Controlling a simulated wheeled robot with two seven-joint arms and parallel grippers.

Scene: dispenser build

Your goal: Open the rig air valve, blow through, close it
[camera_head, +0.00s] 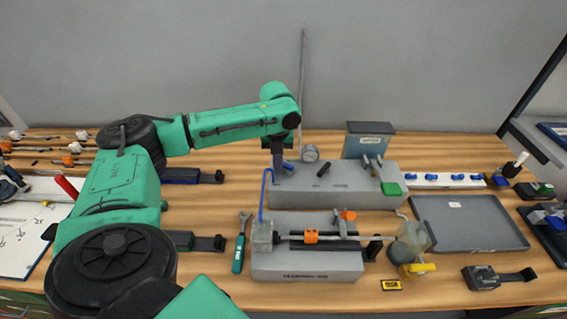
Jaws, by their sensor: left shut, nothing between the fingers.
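My left arm, green and black, comes in from the left and reaches over the bench. Its left gripper (278,160) points down at the back left end of a grey rig block (335,190). The gripper is shut with nothing in it. A small blue lever (288,166), which looks like the air valve handle, is right beside the fingertips. I cannot tell whether they touch or how the valve is set. A round pressure gauge (310,153) stands just right of it. A thin blue tube (263,195) curves down towards the front block. My right gripper is not in view.
A front grey block (305,262) carries a horizontal rod with an orange clip (311,236). A clear flask (408,243) stands at its right end. A teal-handled wrench (240,250) lies left of the block. A blue-grey box (367,141) stands behind.

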